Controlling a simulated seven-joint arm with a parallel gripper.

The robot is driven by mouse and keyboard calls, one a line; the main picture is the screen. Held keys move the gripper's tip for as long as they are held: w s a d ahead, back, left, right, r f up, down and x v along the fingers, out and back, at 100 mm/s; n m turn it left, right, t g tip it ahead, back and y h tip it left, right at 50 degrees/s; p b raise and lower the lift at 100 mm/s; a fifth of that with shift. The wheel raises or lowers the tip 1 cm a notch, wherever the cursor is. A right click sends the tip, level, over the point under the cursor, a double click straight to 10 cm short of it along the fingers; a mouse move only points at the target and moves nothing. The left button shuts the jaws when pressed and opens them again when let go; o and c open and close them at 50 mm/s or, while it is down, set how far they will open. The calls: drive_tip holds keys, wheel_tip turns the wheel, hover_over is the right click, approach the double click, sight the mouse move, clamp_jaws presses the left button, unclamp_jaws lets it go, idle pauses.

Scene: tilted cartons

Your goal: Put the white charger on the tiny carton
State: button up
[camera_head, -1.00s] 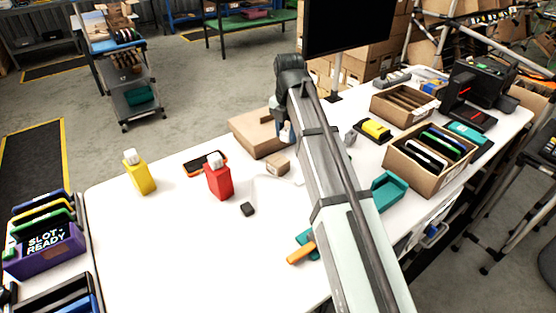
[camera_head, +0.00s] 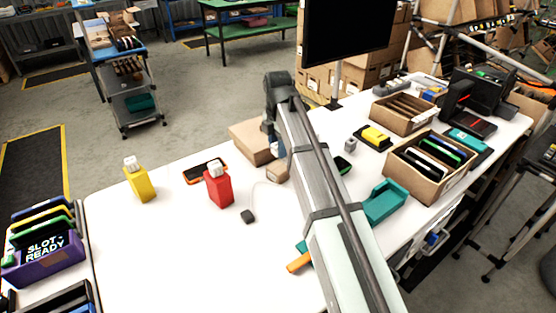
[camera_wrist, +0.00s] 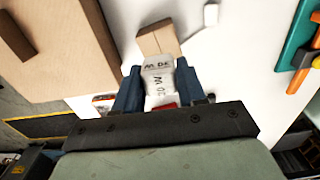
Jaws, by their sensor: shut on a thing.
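In the wrist view, my gripper (camera_wrist: 159,85) is shut on a white block with dark print, the white charger (camera_wrist: 158,72). The tiny carton (camera_wrist: 158,38), plain brown, lies just beyond the fingertips; whether the charger touches it I cannot tell. In the head view, the tiny carton (camera_head: 277,172) sits on the white table beside a larger flat carton (camera_head: 248,141). My gripper's blue fingers (camera_head: 273,142) show just above it, and my arm hides part of that area. The charger is not clearly visible there.
A red bottle (camera_head: 219,189), an orange-edged phone (camera_head: 204,171) and a dark corded item (camera_head: 248,216) stand or lie left of the arm. A teal holder (camera_head: 385,202) and open cartons (camera_head: 415,178) are to the right.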

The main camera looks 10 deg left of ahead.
sight(278, 167)
drive_tip(key=shift+f, duration=2.65)
drive_tip(key=shift+f, duration=0.1)
drive_tip(key=o, duration=1.1)
wheel_tip(278, 167, up, 12)
drive_tip(key=shift+r, duration=0.15)
